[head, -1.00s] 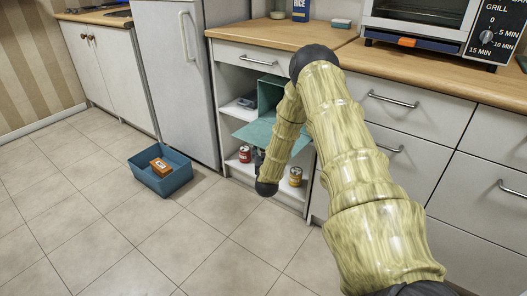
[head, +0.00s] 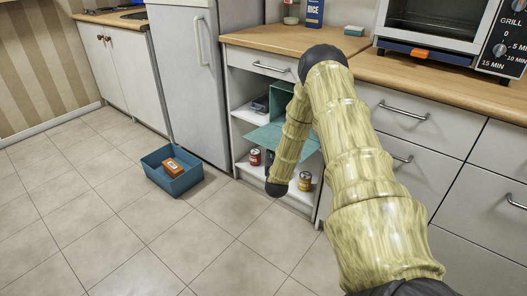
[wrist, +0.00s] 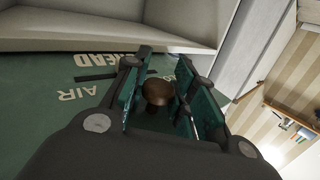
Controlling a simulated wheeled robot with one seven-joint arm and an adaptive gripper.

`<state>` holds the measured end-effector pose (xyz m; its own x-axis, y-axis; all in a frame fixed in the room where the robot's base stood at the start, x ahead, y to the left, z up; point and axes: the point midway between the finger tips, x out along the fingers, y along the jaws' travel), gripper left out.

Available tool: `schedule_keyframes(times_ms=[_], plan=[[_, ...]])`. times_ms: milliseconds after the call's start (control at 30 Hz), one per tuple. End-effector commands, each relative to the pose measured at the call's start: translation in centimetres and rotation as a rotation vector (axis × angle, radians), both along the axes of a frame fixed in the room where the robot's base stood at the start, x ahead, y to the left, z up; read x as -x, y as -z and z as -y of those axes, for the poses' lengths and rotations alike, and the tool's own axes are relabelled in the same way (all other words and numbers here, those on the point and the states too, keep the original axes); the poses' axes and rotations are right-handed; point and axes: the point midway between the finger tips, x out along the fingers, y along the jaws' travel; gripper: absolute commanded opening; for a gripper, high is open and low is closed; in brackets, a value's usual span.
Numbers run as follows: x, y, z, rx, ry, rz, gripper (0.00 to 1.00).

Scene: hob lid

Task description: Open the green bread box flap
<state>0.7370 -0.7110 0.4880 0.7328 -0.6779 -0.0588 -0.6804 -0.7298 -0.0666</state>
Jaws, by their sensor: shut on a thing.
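The green bread box (head: 282,98) stands in an open shelf under the counter. Its green flap (head: 262,138) sticks out forward from the box, lowered to about level. The flap's lettered face fills the left of the wrist view (wrist: 40,95), with a round brown knob (wrist: 158,92) on it. My gripper (wrist: 162,66) has its fingers on either side of the knob and is shut on it. In the head view my arm hides most of the gripper and part of the flap.
A red can (head: 255,157) and a yellow can (head: 305,181) stand on the shelf below the flap. A blue bin (head: 187,182) holding an orange box (head: 173,167) sits on the floor to the left. The floor in front is clear.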

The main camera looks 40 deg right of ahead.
Motion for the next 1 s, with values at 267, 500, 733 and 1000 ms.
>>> schedule_keyframes(times_ms=[267,500,733,1000], plan=[[1.4,-1.8,1.3,-0.020,0.020,-0.001,0.00],[1.3,-1.9,1.3,-0.019,0.020,0.000,0.00],[1.3,-1.9,1.2,-0.019,0.019,0.000,0.37],[1.3,-1.9,1.2,-0.020,0.020,-0.001,0.49]])
